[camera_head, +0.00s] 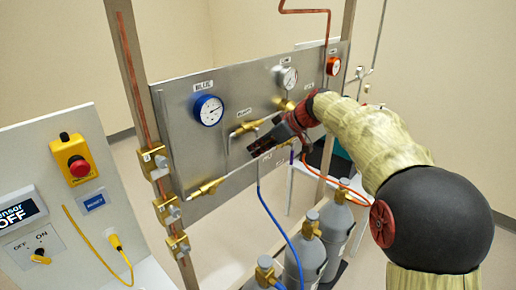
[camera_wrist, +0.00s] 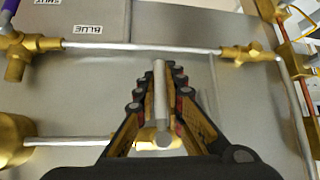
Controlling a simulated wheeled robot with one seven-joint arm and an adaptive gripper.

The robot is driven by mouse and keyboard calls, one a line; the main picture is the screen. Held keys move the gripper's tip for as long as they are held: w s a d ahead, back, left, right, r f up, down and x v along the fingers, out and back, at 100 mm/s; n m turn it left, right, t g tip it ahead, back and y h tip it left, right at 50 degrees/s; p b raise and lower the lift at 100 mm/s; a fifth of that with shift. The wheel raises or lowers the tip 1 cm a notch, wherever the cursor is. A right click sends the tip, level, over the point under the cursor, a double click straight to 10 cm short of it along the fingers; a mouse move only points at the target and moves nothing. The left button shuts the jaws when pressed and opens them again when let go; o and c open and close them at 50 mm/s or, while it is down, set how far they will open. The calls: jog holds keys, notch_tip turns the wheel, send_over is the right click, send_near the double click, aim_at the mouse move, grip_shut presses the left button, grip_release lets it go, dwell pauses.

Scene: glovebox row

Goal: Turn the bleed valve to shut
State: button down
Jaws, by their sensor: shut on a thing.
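In the wrist view, a grey bar-shaped valve lever (camera_wrist: 159,85) stands between the two ridged fingers of my gripper (camera_wrist: 158,82). A brass valve body (camera_wrist: 150,141) shows partly behind the fingers, at the lower end of the lever. My gripper is shut on the lever. In the head view, my gripper (camera_head: 279,137) is close against the middle of the steel panel (camera_head: 175,120). It hides the lever and the valve there. I cannot read a bleed label on this valve or tell its shut mark.
A blue gauge (camera_head: 208,110), a white gauge (camera_head: 288,79), and brass fittings (camera_head: 206,187) sit on the panel around my gripper. Grey cylinders (camera_head: 305,250) with hoses stand below. A control board with a red emergency button (camera_head: 79,167) stands at left.

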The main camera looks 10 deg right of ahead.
jog(key=c, duration=1.9)
grip_release()
jog(key=shift+f, duration=0.1)
jog(key=v, duration=1.2)
